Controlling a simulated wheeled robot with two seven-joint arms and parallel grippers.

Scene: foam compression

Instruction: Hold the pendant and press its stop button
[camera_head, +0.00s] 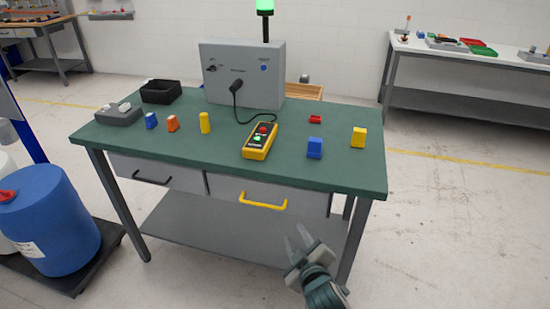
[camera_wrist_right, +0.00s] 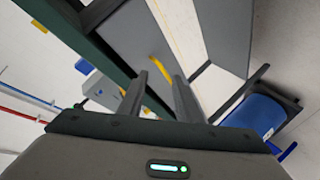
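The yellow pendant (camera_head: 260,141) lies on the green table top, near the middle of its front half. It has a red button (camera_head: 263,130) at its far end and a green button (camera_head: 257,138) nearer me. A black cable runs from it to the grey control box (camera_head: 243,75). My right gripper (camera_head: 301,241) is open and empty, below and in front of the table's front edge, well apart from the pendant. Its two fingers (camera_wrist_right: 161,88) show spread in the right wrist view, with nothing between them. My left gripper is in neither view.
Blue and yellow blocks (camera_head: 314,148) stand right of the pendant, a small red one behind them. Yellow, orange and blue pieces (camera_head: 205,123) stand left. A black tray (camera_head: 160,92) is at the back left. A yellow drawer handle (camera_head: 263,202) juts out; a blue barrel (camera_head: 48,220) stands left.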

